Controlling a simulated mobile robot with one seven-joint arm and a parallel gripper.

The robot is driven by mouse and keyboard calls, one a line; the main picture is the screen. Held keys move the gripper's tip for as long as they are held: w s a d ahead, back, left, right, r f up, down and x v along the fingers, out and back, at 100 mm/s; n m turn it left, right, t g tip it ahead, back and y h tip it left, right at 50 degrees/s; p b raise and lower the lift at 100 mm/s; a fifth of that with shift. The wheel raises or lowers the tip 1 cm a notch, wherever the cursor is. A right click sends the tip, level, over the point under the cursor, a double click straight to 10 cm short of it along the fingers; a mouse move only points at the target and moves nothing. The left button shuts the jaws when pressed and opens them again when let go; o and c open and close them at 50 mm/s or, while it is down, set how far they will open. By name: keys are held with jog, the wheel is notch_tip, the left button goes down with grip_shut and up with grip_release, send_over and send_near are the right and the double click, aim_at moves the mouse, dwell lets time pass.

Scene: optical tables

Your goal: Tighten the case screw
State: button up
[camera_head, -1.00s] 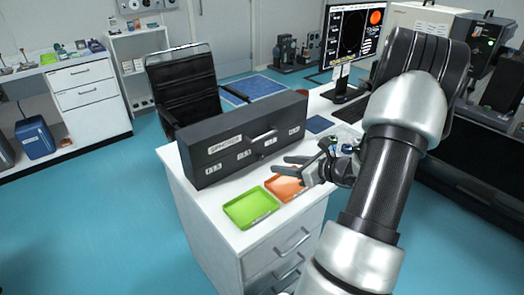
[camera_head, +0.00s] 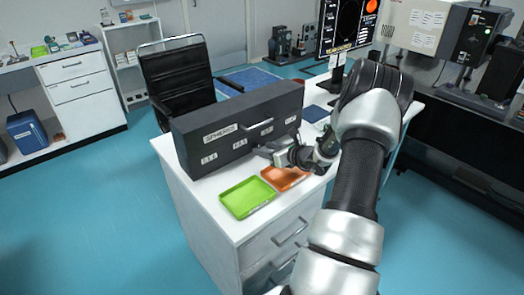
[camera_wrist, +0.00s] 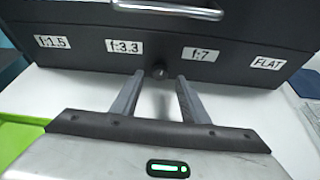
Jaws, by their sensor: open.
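The black case (camera_head: 240,130) stands upright on the white desk, and its front also fills the top of the wrist view (camera_wrist: 85,48). The case screw (camera_wrist: 158,72) is a small dark round knob low on the case front, between the f:3.3 and f:7 labels. My gripper (camera_wrist: 159,80) is open and empty. Its two fingers point at the case front, with the knob showing between and just beyond the fingertips. In the head view my gripper (camera_head: 270,150) is close to the case front and the knob is hidden.
A green tray (camera_head: 247,198) and an orange tray (camera_head: 287,179) lie on the white desk (camera_head: 213,208) in front of the case. A black chair (camera_head: 177,78) stands behind it. A monitor (camera_head: 342,28) and a dark blue pad (camera_head: 314,114) are to the right.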

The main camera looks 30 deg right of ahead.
aim_at(257, 146)
jog(key=shift+x, duration=1.15)
grip_shut()
jog(key=n+b, duration=0.1)
jog(key=b, duration=0.3)
jog(key=shift+a+f+h, duration=0.1)
jog(key=shift+f+h, duration=0.3)
jog(key=shift+r+n+b, duration=0.1)
jog(key=shift+n+b, duration=0.3)
jog(key=shift+b, duration=0.8)
jog(key=shift+r+h, duration=0.25)
jog(key=shift+h, duration=0.05)
